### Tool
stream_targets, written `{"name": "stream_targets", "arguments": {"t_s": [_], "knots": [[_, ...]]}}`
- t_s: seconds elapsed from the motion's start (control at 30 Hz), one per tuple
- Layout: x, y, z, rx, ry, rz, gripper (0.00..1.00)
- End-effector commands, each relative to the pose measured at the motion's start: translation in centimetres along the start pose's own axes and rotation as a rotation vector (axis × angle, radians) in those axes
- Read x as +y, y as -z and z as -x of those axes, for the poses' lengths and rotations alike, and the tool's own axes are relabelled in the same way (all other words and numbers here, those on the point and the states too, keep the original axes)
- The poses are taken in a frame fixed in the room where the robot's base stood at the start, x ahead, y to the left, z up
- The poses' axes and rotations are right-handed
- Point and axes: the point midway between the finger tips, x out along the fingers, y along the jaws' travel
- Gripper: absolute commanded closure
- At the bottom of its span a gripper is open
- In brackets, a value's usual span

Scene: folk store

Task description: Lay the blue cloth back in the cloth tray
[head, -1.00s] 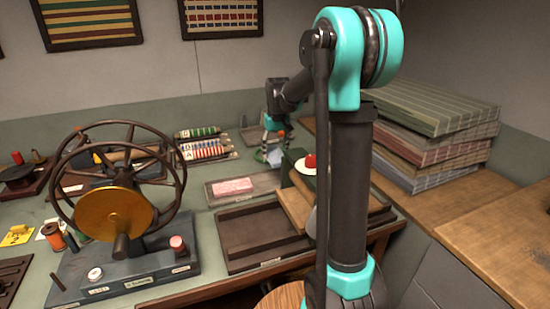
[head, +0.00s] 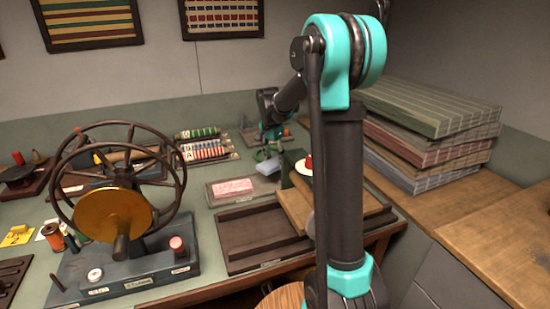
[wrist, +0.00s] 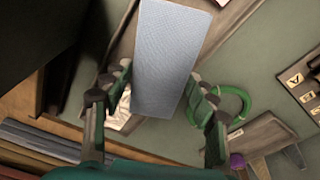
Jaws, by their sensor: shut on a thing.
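The blue cloth (head: 268,167) is a pale blue folded rectangle hanging below my gripper (head: 267,149) at the back of the bench. In the wrist view the cloth (wrist: 168,55) reaches from the top edge down between the fingers of my gripper (wrist: 155,108), which is shut on it. The cloth tray (head: 213,203) is shallow and holds a folded pink cloth (head: 232,186) in its left part. The blue cloth appears over or just behind the tray's right end; I cannot tell its height or whether it touches anything.
A green stand with a red-topped white dish (head: 306,165) is close on the right, partly behind my arm. A dark wooden tray (head: 255,238) lies in front. A large winding wheel (head: 120,190) stands left. A green ring (wrist: 232,104) lies near the fingers in the wrist view.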

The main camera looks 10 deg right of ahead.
Motion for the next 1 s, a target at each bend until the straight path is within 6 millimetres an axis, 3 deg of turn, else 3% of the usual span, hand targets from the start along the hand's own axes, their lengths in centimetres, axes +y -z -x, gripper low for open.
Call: {"name": "stream_targets", "arguments": {"t_s": [0.6, 1.0], "knots": [[0.0, -0.7, -5.6, 0.0, 0.0, 0.001, 0.76], [0.0, -0.8, -6.5, 0.0, 0.0, 0.001, 0.76]]}}
